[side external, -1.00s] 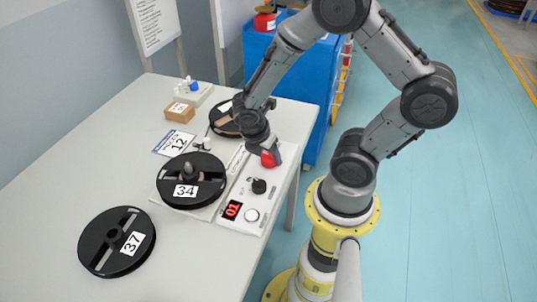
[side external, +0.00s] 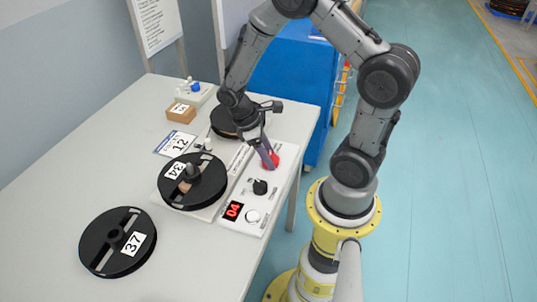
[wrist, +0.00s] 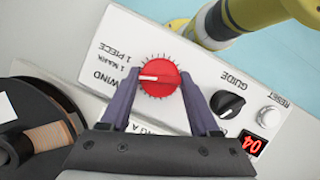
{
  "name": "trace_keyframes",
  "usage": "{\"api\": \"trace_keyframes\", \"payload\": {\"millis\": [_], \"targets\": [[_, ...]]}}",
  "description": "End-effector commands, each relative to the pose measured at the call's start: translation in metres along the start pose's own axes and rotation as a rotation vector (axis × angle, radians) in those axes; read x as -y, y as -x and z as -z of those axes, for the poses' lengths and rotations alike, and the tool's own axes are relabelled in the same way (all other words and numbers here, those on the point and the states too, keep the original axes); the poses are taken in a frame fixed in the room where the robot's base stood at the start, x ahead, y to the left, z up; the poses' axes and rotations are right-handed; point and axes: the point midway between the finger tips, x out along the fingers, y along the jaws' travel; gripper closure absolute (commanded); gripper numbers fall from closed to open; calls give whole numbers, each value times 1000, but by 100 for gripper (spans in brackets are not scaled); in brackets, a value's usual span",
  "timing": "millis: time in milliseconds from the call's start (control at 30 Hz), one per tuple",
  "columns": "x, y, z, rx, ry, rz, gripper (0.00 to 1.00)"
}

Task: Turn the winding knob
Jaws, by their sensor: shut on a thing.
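The red winding knob (wrist: 157,75) stands on a white panel (wrist: 125,52) beside the word WIND; its white pointer faces left in the wrist view. In the side view the red knob (side external: 275,160) is partly hidden by a finger. My gripper (wrist: 159,77) is shut on it, one finger on each side; it also shows in the side view (side external: 268,160). The red display (side external: 232,211) reads 04. The reel labelled 34 (side external: 205,188) sits on the station left of the panel, its label toward the upper left.
A black GUIDE knob (side external: 260,187) and a white RESET button (side external: 252,216) are on the same panel. Reel 37 (side external: 100,250) lies on the table at the front left. Another reel (side external: 222,118) lies behind the station. A small cardboard box (side external: 180,113) stands farther back.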

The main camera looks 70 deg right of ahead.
Motion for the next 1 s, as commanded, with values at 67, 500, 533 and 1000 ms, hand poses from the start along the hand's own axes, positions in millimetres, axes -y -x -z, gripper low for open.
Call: {"api": "trace_keyframes", "payload": {"millis": [67, 500, 533, 1000], "targets": [[-1, 1, 0, 0, -71, 29, 93], [-4, 0, -1, 0, -454, 188, 93], [-4, 0, -1, 0, -480, 198, 93], [-5, 0, -2, -1, -769, 319, 93]]}}
